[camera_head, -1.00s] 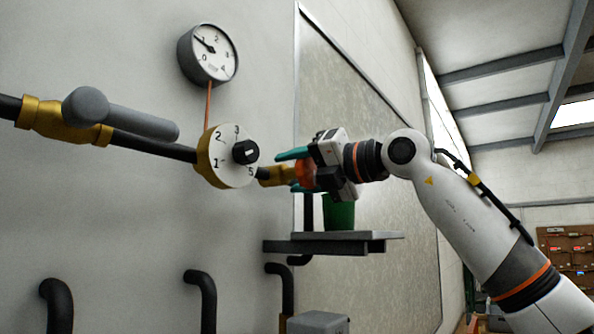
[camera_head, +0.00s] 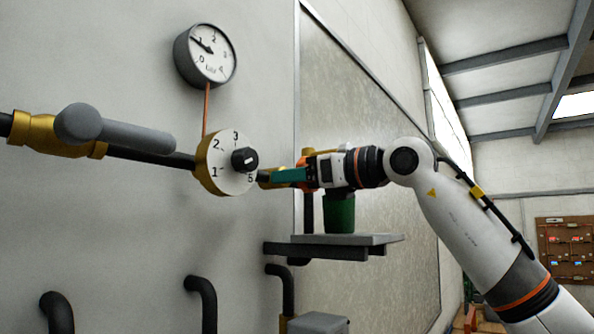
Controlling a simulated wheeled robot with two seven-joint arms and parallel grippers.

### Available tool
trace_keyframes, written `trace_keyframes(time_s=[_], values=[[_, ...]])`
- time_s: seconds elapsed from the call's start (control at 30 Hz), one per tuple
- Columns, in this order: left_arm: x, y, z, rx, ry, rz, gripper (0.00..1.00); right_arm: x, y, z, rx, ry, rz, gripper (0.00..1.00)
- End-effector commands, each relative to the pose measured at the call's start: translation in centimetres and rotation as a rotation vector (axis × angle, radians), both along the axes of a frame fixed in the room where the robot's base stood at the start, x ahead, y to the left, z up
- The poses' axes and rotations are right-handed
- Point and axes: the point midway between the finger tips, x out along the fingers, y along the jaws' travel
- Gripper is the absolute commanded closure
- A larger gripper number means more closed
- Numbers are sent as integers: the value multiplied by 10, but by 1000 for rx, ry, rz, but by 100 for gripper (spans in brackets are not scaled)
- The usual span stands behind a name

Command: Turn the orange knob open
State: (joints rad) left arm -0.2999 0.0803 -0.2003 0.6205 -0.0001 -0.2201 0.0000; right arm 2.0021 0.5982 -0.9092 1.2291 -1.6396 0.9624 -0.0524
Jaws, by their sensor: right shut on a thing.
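The orange knob (camera_head: 312,161) shows only in part, on the brass valve (camera_head: 272,179) at the right end of the black pipe. My right gripper (camera_head: 300,175) comes in from the right and is shut on the knob, its teal fingers around it. The gripper body and fingers hide most of the knob. My left gripper is not in view.
Left of it on the pipe are a numbered white dial (camera_head: 225,163) with a black pointer and a grey-handled brass valve (camera_head: 115,128). A round gauge (camera_head: 206,54) sits above. A green cup (camera_head: 339,213) stands on a grey shelf (camera_head: 375,240) just below my gripper.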

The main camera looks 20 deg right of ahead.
Motion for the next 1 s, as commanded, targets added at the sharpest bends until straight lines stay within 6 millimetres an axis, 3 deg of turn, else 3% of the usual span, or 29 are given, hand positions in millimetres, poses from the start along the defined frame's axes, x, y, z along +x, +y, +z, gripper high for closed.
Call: trace_keyframes(time_s=[1.0], values=[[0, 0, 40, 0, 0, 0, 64, 1, 2, -4, -768, -584, 8, 69]])
